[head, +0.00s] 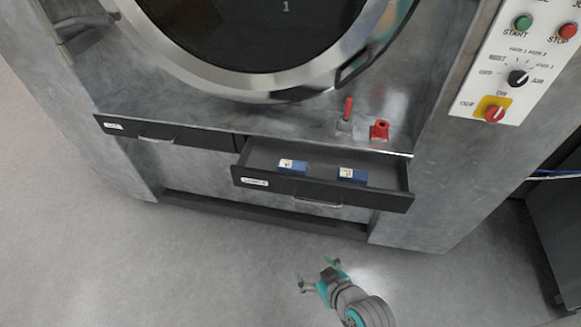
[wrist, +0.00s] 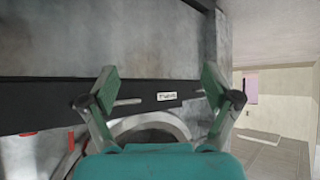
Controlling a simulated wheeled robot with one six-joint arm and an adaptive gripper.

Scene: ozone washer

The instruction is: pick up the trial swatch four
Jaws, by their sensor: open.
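Two small blue swatches with white labels lie in the open drawer (head: 400,201) in the head view, the left swatch (head: 294,166) and the right swatch (head: 352,175). Their labels are too small to read, so I cannot tell which is trial swatch four. My gripper (head: 317,273) is open and empty, below and in front of the drawer in the picture, apart from both swatches. In the wrist view my gripper (wrist: 160,84) has its fingers spread, with a dark drawer front (wrist: 48,92) and its white label (wrist: 167,96) beyond. No swatch shows there.
A shut drawer (head: 190,139) is left of the open one. The round washer door (head: 262,81) is above. A red lever (head: 348,108) and a red fitting (head: 379,130) stand on the ledge behind the open drawer. The control panel (head: 517,58) is at right. Floor in front is clear.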

